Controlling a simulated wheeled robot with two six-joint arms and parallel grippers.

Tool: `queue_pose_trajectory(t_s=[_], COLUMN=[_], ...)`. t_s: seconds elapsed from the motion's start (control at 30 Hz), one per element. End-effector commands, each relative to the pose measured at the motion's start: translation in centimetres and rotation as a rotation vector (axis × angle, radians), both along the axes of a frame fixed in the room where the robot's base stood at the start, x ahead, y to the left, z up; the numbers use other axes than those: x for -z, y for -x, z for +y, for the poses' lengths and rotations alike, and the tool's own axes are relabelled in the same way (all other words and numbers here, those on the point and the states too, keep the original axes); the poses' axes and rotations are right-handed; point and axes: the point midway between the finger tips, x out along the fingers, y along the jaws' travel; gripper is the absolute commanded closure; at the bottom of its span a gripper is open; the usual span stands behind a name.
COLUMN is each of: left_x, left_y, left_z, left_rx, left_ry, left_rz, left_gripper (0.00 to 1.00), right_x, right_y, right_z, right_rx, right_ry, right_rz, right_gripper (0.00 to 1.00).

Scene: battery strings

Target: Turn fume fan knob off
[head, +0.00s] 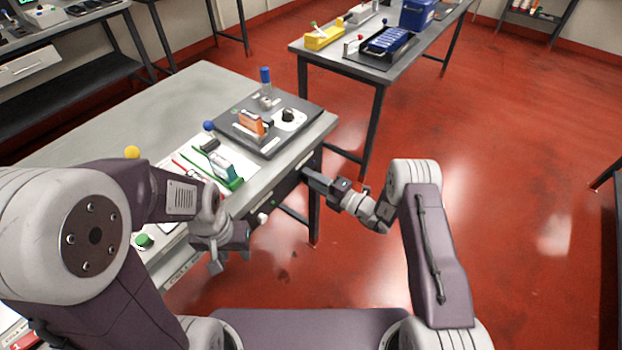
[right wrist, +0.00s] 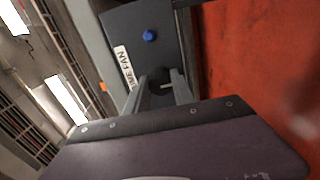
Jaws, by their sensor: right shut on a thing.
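The fume fan panel (right wrist: 122,25) is a dark plate with a white label reading "ME FAN", its start hidden, in the right wrist view. Its dark round fume fan knob (right wrist: 160,88) with a pale pointer mark sits between the fingers of my right gripper (right wrist: 161,78), which is shut on it. In the head view my right gripper (head: 308,174) reaches the bench's front side, and the knob is hidden there. My left gripper (head: 231,258) hangs in front of the bench with its fingers apart and empty.
A blue button (right wrist: 149,35) is on the same panel. The grey bench (head: 170,105) carries a dark fixture board (head: 245,140), a green-based holder (head: 224,172) and coloured pieces. A second bench (head: 345,60) stands behind. The red floor (head: 500,150) at right is clear.

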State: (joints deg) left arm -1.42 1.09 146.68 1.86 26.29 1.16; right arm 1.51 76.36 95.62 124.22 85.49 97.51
Motion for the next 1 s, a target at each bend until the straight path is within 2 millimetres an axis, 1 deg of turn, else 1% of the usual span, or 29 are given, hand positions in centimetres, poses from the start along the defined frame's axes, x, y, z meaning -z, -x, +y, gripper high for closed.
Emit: queue_pose_trajectory(t_s=[0.03,0.07,0.1,0.37,0.47,0.57,0.7,0.8,0.9,1.0], left_x=[0.0,0.0,0.0,0.0,-0.1,-0.2,-0.3,-0.4,-0.4,-0.4], left_y=[0.0,0.0,0.0,0.0,0.0,0.0,0.0,0.0,0.0,0.0], left_z=[0.0,0.0,0.0,0.0,0.0,0.0,0.0,0.0,0.0,0.0], left_rx=[0.000,0.000,0.000,0.000,0.000,0.000,0.000,0.000,0.000,0.000], left_ry=[0.000,0.000,0.000,0.000,0.000,0.000,0.000,0.000,0.000,0.000], left_rz=[0.000,0.000,0.000,0.000,0.000,0.000,0.000,0.000,0.000,0.000], left_gripper=[0.64,0.64,0.64,0.64,0.64,0.64,0.64,0.64,0.64,0.64], right_x=[0.1,0.1,0.1,0.0,0.1,0.0,0.1,0.1,0.1,0.1], right_y=[0.1,0.1,0.0,0.0,0.3,1.3,3.2,4.3,5.0,5.4], right_z=[0.0,0.0,0.0,0.0,-0.5,-2.0,-4.7,-6.1,-7.1,-7.4], right_rx=[0.000,0.000,0.000,0.000,0.003,0.006,0.006,0.005,0.003,0.002], right_ry=[0.001,0.001,0.001,0.000,0.001,-0.001,-0.001,0.000,0.000,0.000], right_rz=[0.004,0.004,0.004,0.001,0.002,0.004,0.004,0.004,0.004,0.001], right_gripper=[0.68,0.59,0.49,0.49,0.49,0.49,0.49,0.49,0.49,0.49])
